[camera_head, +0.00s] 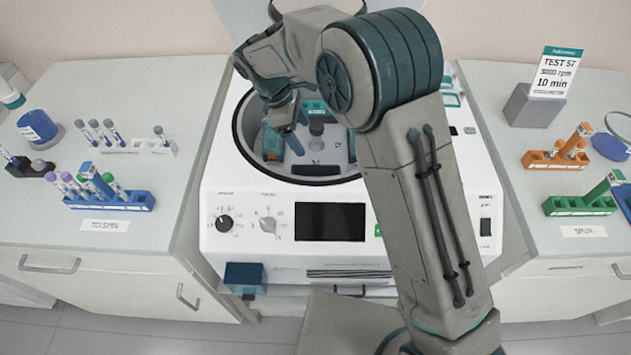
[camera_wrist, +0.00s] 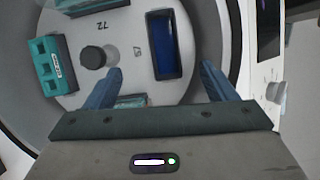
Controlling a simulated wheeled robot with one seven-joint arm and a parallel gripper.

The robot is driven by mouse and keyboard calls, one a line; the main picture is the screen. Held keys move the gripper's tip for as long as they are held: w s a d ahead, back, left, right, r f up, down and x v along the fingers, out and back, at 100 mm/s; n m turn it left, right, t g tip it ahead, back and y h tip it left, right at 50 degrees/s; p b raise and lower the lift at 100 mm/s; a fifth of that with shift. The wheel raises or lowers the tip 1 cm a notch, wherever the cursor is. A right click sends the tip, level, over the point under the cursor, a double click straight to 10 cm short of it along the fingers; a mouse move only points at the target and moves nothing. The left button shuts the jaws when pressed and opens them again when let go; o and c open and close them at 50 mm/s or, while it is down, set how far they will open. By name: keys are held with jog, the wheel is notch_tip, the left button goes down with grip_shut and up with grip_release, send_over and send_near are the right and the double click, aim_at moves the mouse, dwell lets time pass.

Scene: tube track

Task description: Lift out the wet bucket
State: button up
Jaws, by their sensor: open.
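The round rotor bowl of the white centrifuge (camera_head: 215,190) is open. In the wrist view a dark blue, rectangular bucket (camera_wrist: 163,45) sits in the rotor, with an empty-looking inside; I cannot tell whether it is wet. A teal bucket with square holes (camera_wrist: 52,68) sits left of the dark hub (camera_wrist: 93,57), and more teal shows at the top and bottom. My gripper (camera_wrist: 160,70) is open and empty, its two blue fingers apart, near the dark blue bucket's lower end. In the head view my gripper (camera_head: 294,121) reaches into the bowl from above; my arm hides its right part.
The left counter holds tube racks, including a blue rack (camera_head: 110,201), and a blue-lidded jar (camera_head: 38,128). The right counter holds an orange rack (camera_head: 556,160), a green rack (camera_head: 578,205) and a sign (camera_head: 556,72). A blue box (camera_head: 244,277) is at the centrifuge's front.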

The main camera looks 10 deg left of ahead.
notch_tip(320, 180, down, 2)
jog(key=a, duration=0.2)
jog(key=n+p, duration=0.1)
send_over(313, 172)
jog(key=s+a, duration=0.1)
jog(key=s, duration=0.1)
notch_tip(313, 172, down, 8)
jog(key=p+x, duration=0.1)
jog(key=x, duration=0.1)
jog(key=p+x, duration=0.1)
jog(key=shift+s+d+f, duration=0.25)
jog(key=shift+s+f, duration=0.15)
jog(key=shift+d+f, duration=0.15)
jog(key=shift+f, duration=0.4)
jog(key=shift+f, duration=0.2)
jog(key=c, duration=1)
